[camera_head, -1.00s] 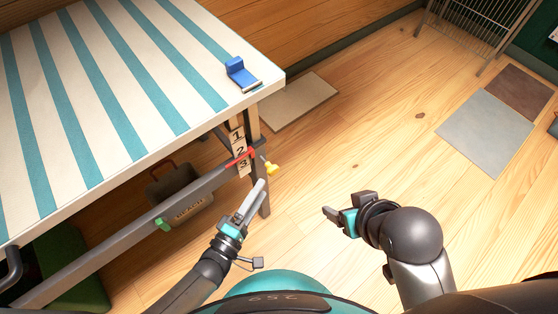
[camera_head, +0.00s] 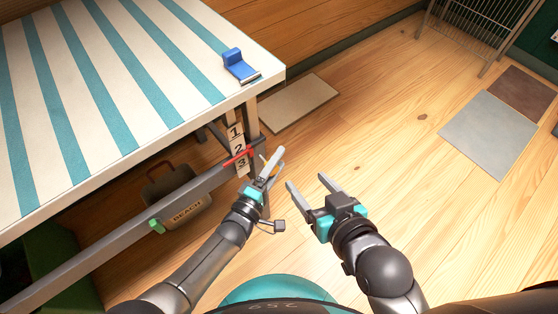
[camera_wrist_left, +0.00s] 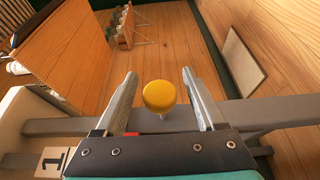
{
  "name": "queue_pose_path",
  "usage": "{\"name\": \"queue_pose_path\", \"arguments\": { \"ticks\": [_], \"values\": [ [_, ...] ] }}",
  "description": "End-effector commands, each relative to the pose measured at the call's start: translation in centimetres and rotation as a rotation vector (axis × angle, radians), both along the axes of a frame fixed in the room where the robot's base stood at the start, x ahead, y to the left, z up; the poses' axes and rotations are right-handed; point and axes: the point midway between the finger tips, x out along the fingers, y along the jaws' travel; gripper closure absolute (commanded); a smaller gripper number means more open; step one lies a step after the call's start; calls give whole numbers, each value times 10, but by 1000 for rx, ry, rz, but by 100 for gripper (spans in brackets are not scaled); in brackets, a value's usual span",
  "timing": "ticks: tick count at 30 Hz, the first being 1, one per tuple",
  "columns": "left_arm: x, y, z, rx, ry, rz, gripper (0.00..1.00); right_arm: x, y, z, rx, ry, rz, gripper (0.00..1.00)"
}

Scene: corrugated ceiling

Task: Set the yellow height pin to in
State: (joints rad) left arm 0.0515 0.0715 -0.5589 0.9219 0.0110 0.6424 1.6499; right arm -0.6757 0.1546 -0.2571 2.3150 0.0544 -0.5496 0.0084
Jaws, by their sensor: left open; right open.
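The yellow height pin (camera_wrist_left: 159,96) shows in the left wrist view as a round knob sticking out from the grey rail. My left gripper (camera_wrist_left: 158,85) is open, with one finger on each side of the knob and visible gaps between. In the head view my left gripper (camera_head: 270,165) is at the table leg beside the numbered plate (camera_head: 238,150), and it hides most of the pin. A red marker (camera_head: 238,157) lies across the plate between 2 and 3. My right gripper (camera_head: 308,190) is open and empty, to the right of the left one.
The striped table (camera_head: 110,75) fills the upper left, with a blue clamp-like object (camera_head: 238,68) at its corner. A grey rail (camera_head: 120,235) with a green knob (camera_head: 156,226) runs below it. The wooden floor at right is mostly clear.

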Motion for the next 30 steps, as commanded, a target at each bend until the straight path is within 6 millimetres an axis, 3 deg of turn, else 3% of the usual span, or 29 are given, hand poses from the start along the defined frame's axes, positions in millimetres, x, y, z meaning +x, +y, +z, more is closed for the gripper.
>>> {"name": "queue_pose_path", "arguments": {
  "ticks": [17, 30],
  "values": [
    [9, -6, 0, 0, 0, 0, 29, 1, 8, 3, 38, -65, 4, 29],
    [9, -5, 0, 0, 0, 0, 78, 1, 8, 3, 38, -63, 5, 29]
  ]
}}
